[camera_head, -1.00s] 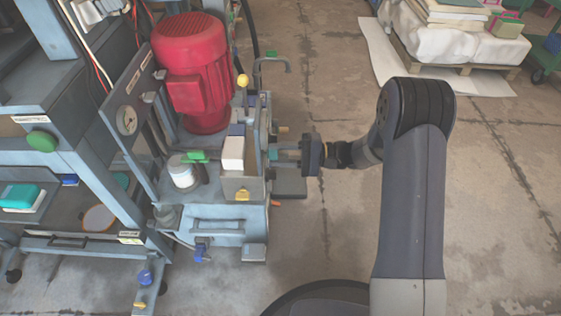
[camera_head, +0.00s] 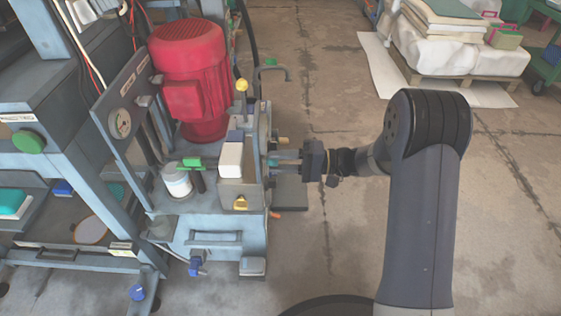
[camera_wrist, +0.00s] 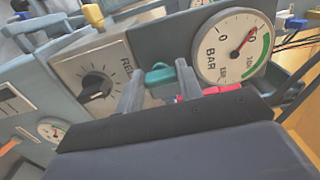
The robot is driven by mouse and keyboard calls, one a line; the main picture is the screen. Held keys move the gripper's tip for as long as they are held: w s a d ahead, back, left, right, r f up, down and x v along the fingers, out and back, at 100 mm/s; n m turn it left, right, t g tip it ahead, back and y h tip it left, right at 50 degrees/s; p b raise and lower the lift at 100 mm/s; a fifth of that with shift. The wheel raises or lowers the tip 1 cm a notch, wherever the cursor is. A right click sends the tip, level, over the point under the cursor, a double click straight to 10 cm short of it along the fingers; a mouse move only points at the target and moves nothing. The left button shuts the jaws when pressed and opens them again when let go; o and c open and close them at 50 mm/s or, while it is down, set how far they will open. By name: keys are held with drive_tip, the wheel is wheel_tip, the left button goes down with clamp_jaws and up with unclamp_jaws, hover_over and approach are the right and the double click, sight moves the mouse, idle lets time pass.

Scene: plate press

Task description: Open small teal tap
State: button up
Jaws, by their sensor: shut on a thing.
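The small teal tap (camera_wrist: 160,74) shows in the wrist view, between the dial box and the pressure gauge. The two grey fingers of my gripper (camera_wrist: 158,78) stand on either side of it and are shut on it. In the head view, my gripper (camera_head: 285,161) reaches leftward to the right side of the pump unit (camera_head: 213,239). The tap is mostly hidden by the fingers there, and its exact angle is hard to tell.
A white BAR gauge (camera_wrist: 233,46) and a red part (camera_wrist: 222,89) are close to the right finger. A black dial (camera_wrist: 97,86) is to the left. The red motor (camera_head: 188,80) stands on the unit. Open floor (camera_head: 335,90) lies to the right.

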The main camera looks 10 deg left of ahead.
drive_tip(key=o, duration=1)
drive_tip(key=shift+d, duration=0.1)
drive_tip(key=p+v, duration=0.3)
drive_tip(key=v, duration=0.7)
drive_tip(key=shift+d, duration=0.3)
